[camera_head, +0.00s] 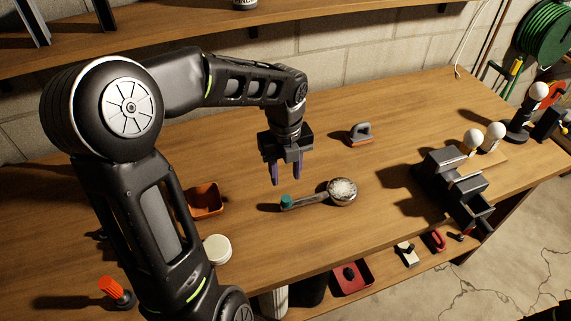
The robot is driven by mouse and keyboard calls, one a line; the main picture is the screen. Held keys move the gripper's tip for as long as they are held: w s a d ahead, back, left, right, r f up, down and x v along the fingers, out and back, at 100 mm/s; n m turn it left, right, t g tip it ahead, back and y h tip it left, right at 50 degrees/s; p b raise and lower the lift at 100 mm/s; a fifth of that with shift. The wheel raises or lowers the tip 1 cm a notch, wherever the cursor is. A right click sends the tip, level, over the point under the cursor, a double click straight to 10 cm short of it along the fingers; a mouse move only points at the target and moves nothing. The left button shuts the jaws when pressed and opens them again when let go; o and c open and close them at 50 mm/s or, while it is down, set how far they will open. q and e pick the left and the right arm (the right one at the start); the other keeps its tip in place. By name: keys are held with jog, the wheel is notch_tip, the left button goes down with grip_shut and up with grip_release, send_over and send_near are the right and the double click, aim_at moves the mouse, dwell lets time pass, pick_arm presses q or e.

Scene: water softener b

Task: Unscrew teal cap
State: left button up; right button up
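The teal cap (286,200) sits on the left end of a metal fitting (313,199), which lies on the wooden workbench. The fitting's right end is a round metal bowl-like part (342,190) with whitish contents. My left gripper (274,174) hangs pointing down, above and slightly left of the teal cap. Its two purple fingers are apart with nothing visible between them. It appears not to touch the cap. My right gripper is not in view.
An orange tray (206,201) and a white round lid (217,249) lie left, partly beside my arm. A grey-handled brush-like tool (360,134) is behind the fitting. The bench between is clear.

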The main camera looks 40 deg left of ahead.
aim_at(286, 198)
pick_arm(q)
jog(key=shift+f, duration=0.3)
jog(key=shift+s+d+f, duration=0.1)
jog(key=shift+f, duration=0.5)
notch_tip(286, 198, down, 8)
jog(key=b, duration=0.6)
jog(key=shift+b, duration=0.3)
jog(key=shift+r+p, duration=0.35)
jog(key=shift+c, duration=0.4)
grip_shut()
